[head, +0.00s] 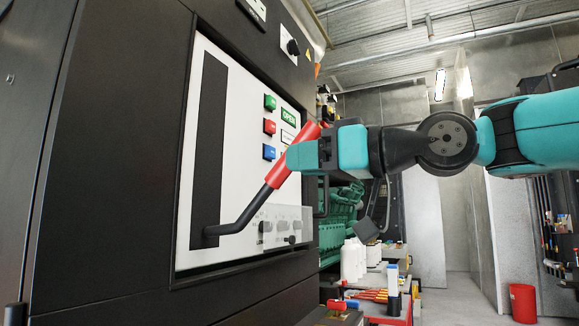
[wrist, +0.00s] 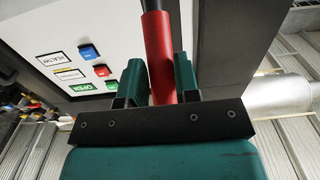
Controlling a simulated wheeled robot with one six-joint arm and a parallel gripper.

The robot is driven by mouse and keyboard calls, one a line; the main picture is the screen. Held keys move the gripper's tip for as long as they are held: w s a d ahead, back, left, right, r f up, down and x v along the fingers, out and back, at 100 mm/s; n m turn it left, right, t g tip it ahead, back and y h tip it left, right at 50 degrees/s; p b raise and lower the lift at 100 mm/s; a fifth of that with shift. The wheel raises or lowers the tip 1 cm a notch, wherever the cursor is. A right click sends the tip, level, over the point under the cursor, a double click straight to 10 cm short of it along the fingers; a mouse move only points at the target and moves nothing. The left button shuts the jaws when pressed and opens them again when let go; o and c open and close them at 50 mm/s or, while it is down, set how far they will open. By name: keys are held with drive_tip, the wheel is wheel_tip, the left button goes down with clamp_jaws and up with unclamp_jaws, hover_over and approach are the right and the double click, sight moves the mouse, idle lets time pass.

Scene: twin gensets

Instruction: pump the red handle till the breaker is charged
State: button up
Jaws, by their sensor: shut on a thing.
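The red handle (head: 279,171) is a red grip on a bent black lever. The lever comes out near the bottom of a tall dark slot (head: 208,150) in the white breaker panel (head: 237,98) and slants up to the right. My gripper (head: 303,155) is shut around the red grip, partly hiding it. In the wrist view the red grip (wrist: 159,52) stands between the two teal fingers. Green, red and blue buttons (head: 269,127) sit right of the slot. A green label (head: 289,116) beside them reads OPEN. A yellow label (wrist: 68,74) in the wrist view is too small to read.
A dark cabinet (head: 120,150) surrounds the panel. A rotary knob (head: 293,47) sticks out above. A clear cover (head: 284,228) with knobs is low on the panel. Behind are a green engine (head: 342,208), a cart with white bottles (head: 350,260) and a red bin (head: 523,303).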

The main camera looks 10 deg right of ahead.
sight(295, 139)
drive_tip(key=f, duration=0.1)
drive_tip(key=s+d+f+b, duration=0.1)
drive_tip(key=shift+d+f, duration=0.1)
drive_tip(key=shift+f, duration=0.25)
drive_tip(key=shift+r, duration=0.1)
drive_tip(key=a+r+p, duration=0.1)
drive_tip(key=w+r+p, duration=0.1)
drive_tip(key=r+p, duration=0.1)
drive_tip(key=w+a+r+p, duration=0.1)
drive_tip(key=r, duration=0.1)
drive_tip(key=shift+a, duration=0.35)
drive_tip(key=w+a+r+p, duration=0.1)
drive_tip(key=r+p, duration=0.1)
drive_tip(key=w+a+r+p, duration=0.1)
drive_tip(key=a+r+p, duration=0.1)
drive_tip(key=shift+w+a, duration=0.3)
drive_tip(key=shift+w, duration=0.1)
drive_tip(key=w+a+p, duration=0.1)
drive_tip(key=w+a+r+p, duration=0.2)
drive_tip(key=a, duration=0.1)
drive_tip(key=shift+w, duration=0.1)
drive_tip(key=o, duration=1.1)
drive_tip(key=shift+d+f, duration=0.1)
drive_tip(key=shift+o, duration=0.2)
